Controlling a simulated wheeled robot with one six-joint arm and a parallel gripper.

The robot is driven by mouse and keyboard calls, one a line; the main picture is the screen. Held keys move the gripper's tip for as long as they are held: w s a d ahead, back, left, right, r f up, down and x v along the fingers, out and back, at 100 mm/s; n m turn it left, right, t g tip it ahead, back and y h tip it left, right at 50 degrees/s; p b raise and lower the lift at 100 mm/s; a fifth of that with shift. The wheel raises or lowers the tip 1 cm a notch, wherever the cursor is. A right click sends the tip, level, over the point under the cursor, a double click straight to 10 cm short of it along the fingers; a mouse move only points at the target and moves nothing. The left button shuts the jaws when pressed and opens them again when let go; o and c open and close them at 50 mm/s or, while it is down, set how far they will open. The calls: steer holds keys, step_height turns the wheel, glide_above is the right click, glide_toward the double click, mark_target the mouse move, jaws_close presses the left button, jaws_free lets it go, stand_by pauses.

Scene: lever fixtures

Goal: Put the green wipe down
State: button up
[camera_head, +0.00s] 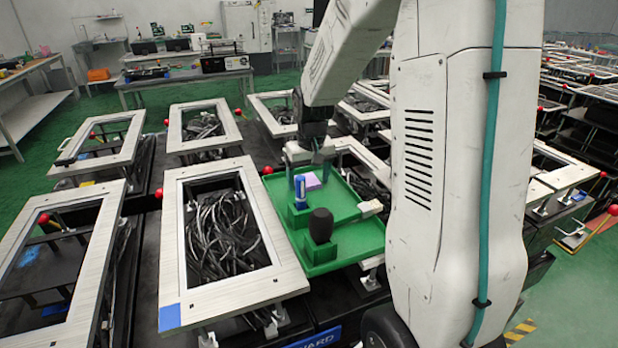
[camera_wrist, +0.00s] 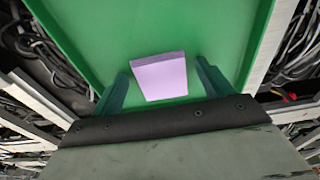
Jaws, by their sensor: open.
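I see no green wipe as such in either view; the only wipe-like thing is a lilac, flat-faced block (camera_head: 312,181) in the green tray (camera_head: 352,243). In the wrist view the lilac block (camera_wrist: 159,78) lies on the tray floor (camera_wrist: 105,30), between the two dark green fingers. My gripper (camera_head: 311,170) is above the far part of the tray, pointing down. In the wrist view my gripper (camera_wrist: 162,80) has its fingers wide apart, with gaps on both sides of the block. I cannot tell how high the fingertips are above the floor.
The tray also holds a blue and white upright item (camera_head: 300,192), a dark rounded object (camera_head: 320,226) and a small whitish piece (camera_head: 371,208). A white frame over tangled cables (camera_head: 228,230) stands left of the tray. Red-knobbed levers (camera_head: 267,170) stick up nearby.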

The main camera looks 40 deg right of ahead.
mark_target(311, 185)
step_height(311, 185, up, 12)
steer(key=s, duration=0.1)
steer(key=s+a+n, duration=0.1)
steer(key=s+a, duration=0.4)
steer(key=s, duration=0.3)
steer(key=s+a+n, duration=0.1)
steer(key=s+a, duration=0.5)
steer(key=s, duration=0.3)
steer(key=s+a+r+n, duration=0.1)
steer(key=s+a, duration=0.4)
steer(key=s, duration=0.3)
steer(key=shift+s+a, duration=0.15)
steer(key=shift+a, duration=0.1)
steer(key=shift+r, duration=0.1)
